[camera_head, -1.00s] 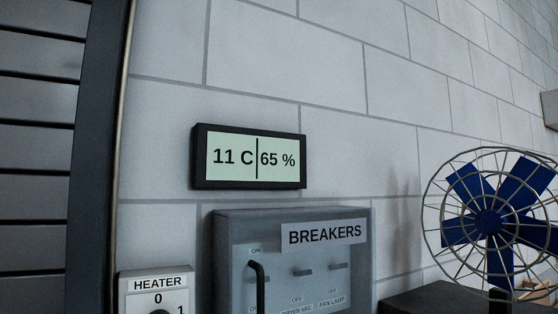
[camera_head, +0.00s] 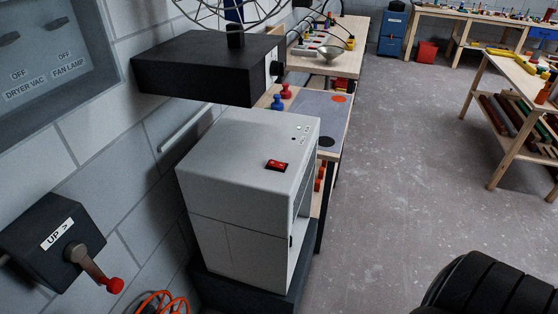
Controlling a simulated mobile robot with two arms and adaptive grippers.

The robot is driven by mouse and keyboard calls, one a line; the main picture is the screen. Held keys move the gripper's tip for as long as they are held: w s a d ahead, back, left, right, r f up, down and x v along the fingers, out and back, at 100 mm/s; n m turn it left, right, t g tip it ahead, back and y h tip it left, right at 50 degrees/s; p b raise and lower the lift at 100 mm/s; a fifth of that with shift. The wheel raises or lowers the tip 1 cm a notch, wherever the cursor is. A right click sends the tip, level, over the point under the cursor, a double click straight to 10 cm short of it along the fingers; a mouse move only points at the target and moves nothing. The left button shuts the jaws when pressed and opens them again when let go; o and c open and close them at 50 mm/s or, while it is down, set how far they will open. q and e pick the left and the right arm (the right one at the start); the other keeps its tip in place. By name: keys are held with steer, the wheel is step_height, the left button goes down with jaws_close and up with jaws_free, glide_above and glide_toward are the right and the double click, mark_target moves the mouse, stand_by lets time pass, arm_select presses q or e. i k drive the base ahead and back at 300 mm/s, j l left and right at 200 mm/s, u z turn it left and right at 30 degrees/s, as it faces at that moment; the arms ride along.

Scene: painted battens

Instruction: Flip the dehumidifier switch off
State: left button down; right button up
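The dehumidifier (camera_head: 240,160) is a light grey box standing on a dark base beside the wall, in the middle of the head view. Its red rocker switch (camera_head: 277,165) is on the top face, near the right edge. Small indicator lights (camera_head: 300,132) show on the same top face. I cannot tell from here which way the rocker is pressed. Neither of my grippers is in view.
A black box (camera_head: 212,65) carrying the wire fan juts out just behind the dehumidifier. A wall lever (camera_head: 85,262) with a red knob is at lower left, near an orange cable (camera_head: 160,302). The concrete floor (camera_head: 385,160) to the right is open.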

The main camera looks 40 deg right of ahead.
mark_target(280, 165)
steer(key=z, duration=0.95)
